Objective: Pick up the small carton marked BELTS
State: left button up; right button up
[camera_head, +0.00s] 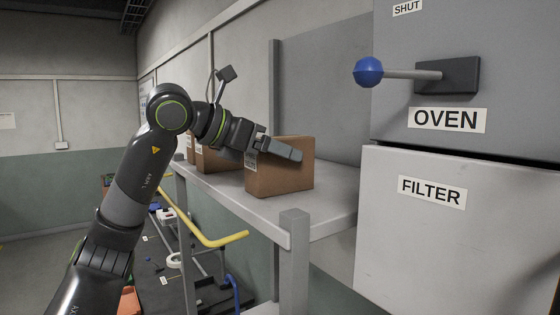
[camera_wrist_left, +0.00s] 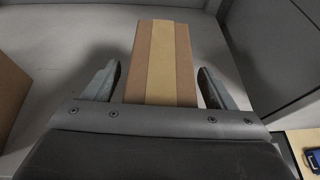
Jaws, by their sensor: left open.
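A small brown carton (camera_head: 285,178) stands at the near end of the grey shelf (camera_head: 330,205) in the head view. A label shows on its left face, but it is partly covered and too small to read. My left gripper (camera_head: 278,149) is at the top of this carton. In the left wrist view the carton (camera_wrist_left: 163,65), with a tan tape strip along it, lies between the two open fingers of my left gripper (camera_wrist_left: 157,88). A gap shows beside each finger. My right gripper is not in view.
More brown cartons (camera_head: 213,158) stand farther along the shelf; one (camera_wrist_left: 8,95) shows at the left of the wrist view. A grey cabinet marked OVEN (camera_head: 447,119) and FILTER (camera_head: 431,191) stands at the right, its blue-knobbed handle (camera_head: 368,72) sticking out. A yellow rail (camera_head: 205,238) runs below.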

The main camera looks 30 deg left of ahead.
pick_arm(q)
jog(key=c, duration=1.2)
jog(key=shift+r, duration=0.15)
